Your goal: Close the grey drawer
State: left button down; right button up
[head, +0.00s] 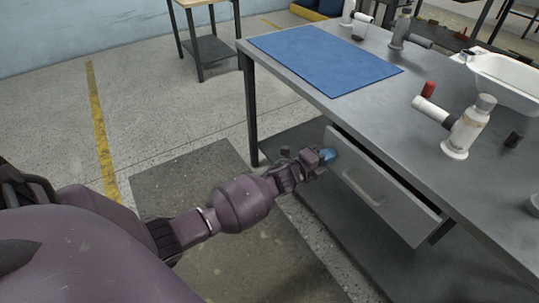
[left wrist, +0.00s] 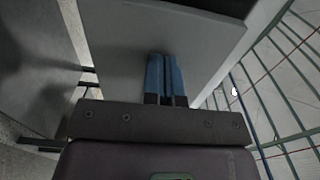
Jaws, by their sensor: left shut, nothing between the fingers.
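The grey drawer (head: 380,189) sits under the grey workbench top and stands partly out, with a handle (head: 363,187) on its front. My left gripper (head: 329,155) is at the far left end of the drawer front, its blue fingertips against or very close to it. In the left wrist view the blue fingers (left wrist: 167,75) are shut together with nothing between them, in front of a flat grey panel (left wrist: 150,40) that looks like the drawer front. I cannot tell whether they touch it. My right gripper is not in view.
The workbench (head: 345,108) carries a blue mat (head: 325,58), a white tub shell (head: 505,78), a white-and-grey fixture (head: 468,128) and a red-capped part (head: 428,90). A lower shelf (head: 345,235) lies beneath the drawer. A small table (head: 206,45) stands behind. The floor at left is clear.

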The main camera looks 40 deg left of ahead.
aim_at(336, 149)
pick_arm(q)
jog(key=x, duration=0.3)
jog(key=shift+f, duration=0.1)
jog(key=shift+w, duration=0.1)
jog(key=shift+w+r, duration=0.1)
jog(key=shift+r, duration=0.25)
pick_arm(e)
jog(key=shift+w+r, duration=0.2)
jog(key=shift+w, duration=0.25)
pick_arm(q)
jog(key=shift+r, duration=0.15)
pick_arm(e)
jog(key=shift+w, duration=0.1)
